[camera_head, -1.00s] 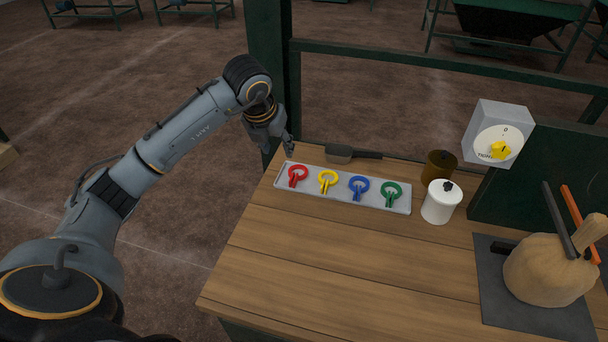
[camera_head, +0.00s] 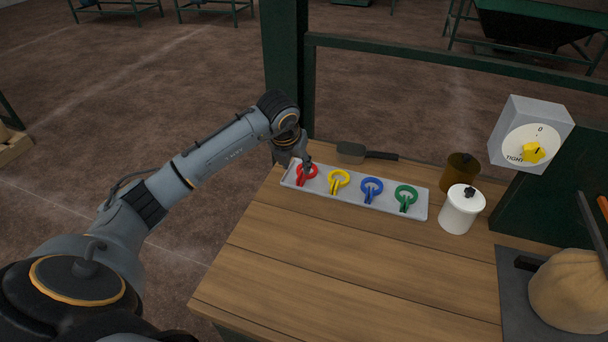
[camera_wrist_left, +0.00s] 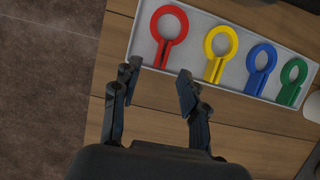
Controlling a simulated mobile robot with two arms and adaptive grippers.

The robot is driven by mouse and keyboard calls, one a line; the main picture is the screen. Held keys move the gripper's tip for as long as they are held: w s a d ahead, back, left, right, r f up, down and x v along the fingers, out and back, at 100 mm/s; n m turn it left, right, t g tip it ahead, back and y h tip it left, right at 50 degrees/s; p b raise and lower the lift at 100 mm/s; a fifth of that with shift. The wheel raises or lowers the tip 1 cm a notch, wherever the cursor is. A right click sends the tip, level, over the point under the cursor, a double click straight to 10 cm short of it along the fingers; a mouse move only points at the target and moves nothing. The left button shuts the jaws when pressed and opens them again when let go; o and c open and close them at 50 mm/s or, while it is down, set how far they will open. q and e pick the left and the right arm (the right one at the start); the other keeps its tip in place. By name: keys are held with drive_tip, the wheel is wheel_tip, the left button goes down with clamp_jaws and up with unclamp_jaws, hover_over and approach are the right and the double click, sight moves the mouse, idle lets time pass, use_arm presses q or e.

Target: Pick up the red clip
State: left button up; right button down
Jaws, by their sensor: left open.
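The red clip (camera_head: 306,174), a ring with a short stem, lies at the left end of a grey tray (camera_head: 285,180). It also shows in the left wrist view (camera_wrist_left: 166,22), at the top, ahead of the fingers. My left gripper (camera_head: 307,162) is at the clip in the head view, over the tray's left end. In the left wrist view the left gripper (camera_wrist_left: 159,78) is open and empty, its fingers apart on either side of the line of the clip's stem. Whether it touches the clip cannot be told. My right gripper is not in view.
Yellow (camera_head: 339,181), blue (camera_head: 371,190) and green (camera_head: 405,198) clips lie right of the red one. A dark scoop (camera_head: 352,152) lies behind the tray. A white pot (camera_head: 460,211) and brown pot (camera_head: 460,173) stand right. The wooden table front (camera_head: 330,260) is clear.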

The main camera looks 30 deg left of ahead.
sight(301, 177)
use_arm(q)
drive_tip(key=shift+d+p+x, duration=0.15)
drive_tip(key=shift+p+x, duration=0.15)
drive_tip(key=shift+x, duration=1.25)
drive_tip(key=shift+d+p+x, duration=0.1)
drive_tip(key=shift+p+x, duration=0.2)
drive_tip(key=shift+x, duration=1.25)
drive_tip(key=shift+s, duration=0.1)
clamp_jaws()
